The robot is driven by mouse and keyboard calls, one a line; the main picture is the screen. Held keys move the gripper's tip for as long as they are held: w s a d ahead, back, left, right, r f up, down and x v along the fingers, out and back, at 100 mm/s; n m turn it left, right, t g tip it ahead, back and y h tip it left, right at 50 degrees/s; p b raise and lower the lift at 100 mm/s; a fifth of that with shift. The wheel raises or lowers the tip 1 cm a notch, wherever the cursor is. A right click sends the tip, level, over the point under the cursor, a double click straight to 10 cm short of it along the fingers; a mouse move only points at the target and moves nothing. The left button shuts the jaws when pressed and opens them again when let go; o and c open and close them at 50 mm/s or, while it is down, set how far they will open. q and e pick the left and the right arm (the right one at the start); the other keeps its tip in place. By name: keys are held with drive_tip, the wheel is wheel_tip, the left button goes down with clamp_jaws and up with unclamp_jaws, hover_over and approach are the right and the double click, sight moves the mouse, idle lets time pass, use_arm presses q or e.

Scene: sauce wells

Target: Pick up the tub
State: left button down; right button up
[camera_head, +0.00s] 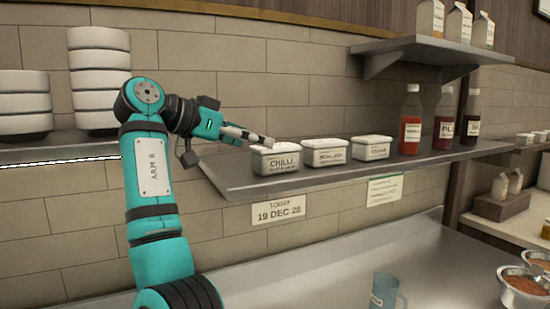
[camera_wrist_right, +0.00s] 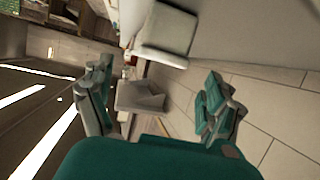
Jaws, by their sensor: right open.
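Three white lidded tubs stand in a row on the steel shelf (camera_head: 225,177). The left one (camera_head: 275,163) is labelled CHILLI. The middle tub (camera_head: 325,157) and the right tub (camera_head: 371,151) have labels too small to read. My right gripper (camera_head: 258,138) is at the upper left of the CHILLI tub, and its fingers look close to the lid; I cannot tell whether they touch it. In the right wrist view the gripper (camera_wrist_right: 160,72) is open, with a pale boxy thing (camera_wrist_right: 140,97) showing between its fingers. My left gripper is not in view.
Three sauce bottles (camera_head: 443,119) stand at the shelf's right end. Stacked white bowls (camera_head: 100,80) stand on a shelf at the left. Cartons (camera_head: 459,24) stand on an upper shelf. A blue jug (camera_head: 384,291) and pans (camera_head: 523,286) are on the counter below.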

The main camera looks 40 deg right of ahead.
sight(275, 145)
drive_tip(key=shift+d+f, duration=0.15)
drive_tip(key=shift+d, duration=0.4)
drive_tip(key=shift+s+d+f, duration=0.1)
drive_tip(key=shift+s+d, duration=0.15)
drive_tip(key=shift+d, duration=0.1)
drive_tip(key=shift+s+d+f+p, duration=0.15)
drive_tip(key=shift+d+f+p, duration=0.05)
drive_tip(key=shift+d+p, duration=0.15)
drive_tip(key=x, duration=0.1)
drive_tip(key=p+x, duration=0.1)
drive_tip(key=x, duration=0.1)
drive_tip(key=shift+d+f, duration=0.2)
drive_tip(key=shift+f, duration=0.1)
drive_tip(key=shift+s+d+f, duration=0.1)
drive_tip(key=shift+d+f, duration=0.05)
drive_tip(key=shift+d, duration=0.15)
drive_tip(key=shift+a, duration=0.15)
drive_tip(key=shift+c, duration=1.6)
drive_tip(key=c, duration=1.1)
drive_tip(key=shift+c, duration=1.1)
